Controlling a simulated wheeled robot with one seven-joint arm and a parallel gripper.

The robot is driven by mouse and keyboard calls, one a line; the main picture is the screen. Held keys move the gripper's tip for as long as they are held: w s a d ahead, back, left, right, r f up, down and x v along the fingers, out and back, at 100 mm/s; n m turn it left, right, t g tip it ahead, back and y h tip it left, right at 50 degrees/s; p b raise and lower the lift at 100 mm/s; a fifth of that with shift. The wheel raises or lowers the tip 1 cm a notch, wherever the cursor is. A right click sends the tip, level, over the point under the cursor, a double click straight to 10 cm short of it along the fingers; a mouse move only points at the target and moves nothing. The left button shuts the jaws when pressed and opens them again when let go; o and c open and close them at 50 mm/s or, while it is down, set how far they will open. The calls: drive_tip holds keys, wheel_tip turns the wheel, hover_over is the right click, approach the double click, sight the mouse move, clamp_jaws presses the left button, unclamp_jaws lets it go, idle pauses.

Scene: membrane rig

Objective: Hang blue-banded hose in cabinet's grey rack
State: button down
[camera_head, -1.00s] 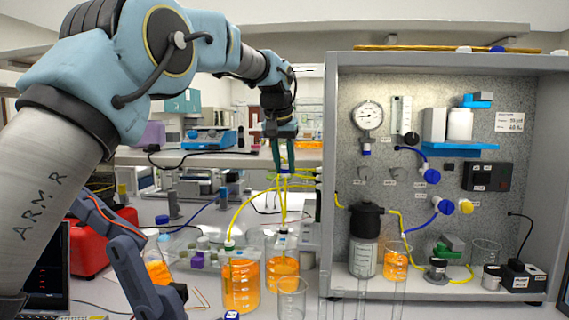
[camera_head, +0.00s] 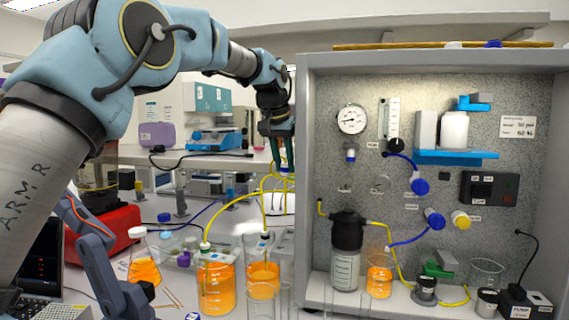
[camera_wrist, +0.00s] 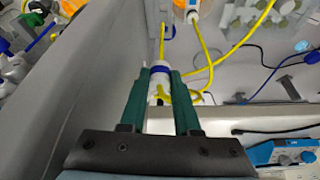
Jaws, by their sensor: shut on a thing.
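My gripper (camera_head: 283,152) hangs fingers-down just left of the cabinet's (camera_head: 304,200) front left edge. In the wrist view its green fingers (camera_wrist: 160,95) are shut on a white fitting with a blue band, the end of the blue-banded hose (camera_wrist: 159,71). Yellow tubing runs off below the fitting. In the head view, yellow tubing (camera_head: 228,196) arcs from the grip area down to the beakers; which line belongs to the held end is unclear there. In the wrist view the cabinet's grey side wall (camera_wrist: 90,70) is left of the fingers. I cannot clearly make out the grey rack.
Two beakers of orange liquid, a left one (camera_head: 216,290) and a right one (camera_head: 263,279), stand below my gripper. Empty clear glassware is in front. Inside the cabinet are a dark-capped bottle (camera_head: 346,250), gauge (camera_head: 351,119) and blue shelf (camera_head: 456,155). A flask (camera_head: 144,268) stands left.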

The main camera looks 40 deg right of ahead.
drive_tip(key=shift+f+b, duration=2.75)
drive_tip(key=shift+r+p, duration=0.15)
drive_tip(key=shift+p, duration=0.2)
drive_tip(key=p, duration=0.4)
drive_tip(key=shift+s+r+p, duration=0.1)
drive_tip(key=shift+r+p, duration=0.15)
drive_tip(key=shift+p, duration=0.1)
drive_tip(key=p, duration=0.2)
drive_tip(key=shift+f+p, duration=0.15)
drive_tip(key=shift+p, duration=0.2)
drive_tip(key=shift+f+p, duration=0.35)
drive_tip(key=shift+p, duration=0.35)
drive_tip(key=shift+f, duration=0.1)
